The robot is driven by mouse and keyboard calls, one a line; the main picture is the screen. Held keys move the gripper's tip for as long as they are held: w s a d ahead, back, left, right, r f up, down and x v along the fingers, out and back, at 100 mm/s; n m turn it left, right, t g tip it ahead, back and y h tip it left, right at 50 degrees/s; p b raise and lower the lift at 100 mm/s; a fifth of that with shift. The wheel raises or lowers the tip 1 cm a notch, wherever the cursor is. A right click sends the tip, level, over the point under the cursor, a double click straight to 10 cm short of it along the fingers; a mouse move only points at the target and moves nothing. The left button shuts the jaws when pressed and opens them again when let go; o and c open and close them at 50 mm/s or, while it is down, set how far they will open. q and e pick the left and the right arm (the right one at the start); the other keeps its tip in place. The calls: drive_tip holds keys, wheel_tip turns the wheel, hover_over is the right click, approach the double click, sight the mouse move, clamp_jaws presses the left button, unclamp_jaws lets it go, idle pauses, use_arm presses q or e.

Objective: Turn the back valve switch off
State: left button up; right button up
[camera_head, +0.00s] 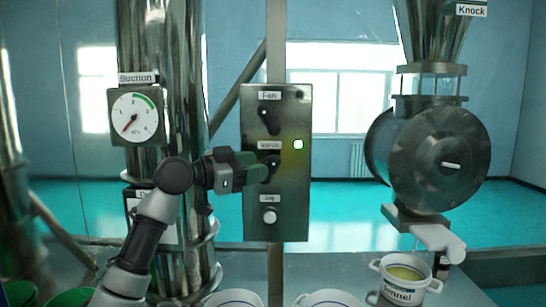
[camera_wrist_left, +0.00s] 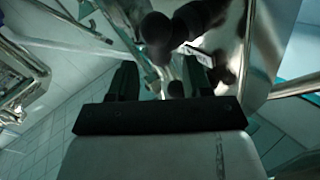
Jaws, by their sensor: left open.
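A grey control panel (camera_head: 275,225) stands in the middle of the head view, with switches labelled Fan, Valve and a third below. The black valve switch (camera_head: 272,162) is the middle one, partly hidden by my left gripper. Whether the fingers touch the switch cannot be told. My right gripper does not show.
The black fan switch (camera_head: 269,118) is above and a pale round button (camera_head: 269,216) below. A suction gauge (camera_head: 137,116) hangs left on a metal column. White buckets (camera_head: 328,299) stand below the panel.

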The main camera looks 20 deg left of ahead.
sight(270, 161)
use_arm(q)
drive_tip(key=p+x, duration=0.1)
drive_tip(key=x, duration=0.3)
drive_tip(key=shift+d+r, duration=0.1)
drive_tip(key=shift+r, duration=0.05)
drive_tip(key=shift+w+d+p, duration=0.3)
drive_tip(key=shift+w+p, duration=0.05)
drive_tip(key=shift+w, duration=0.1)
drive_tip(key=c, duration=0.9)
drive_tip(key=shift+f, duration=0.2)
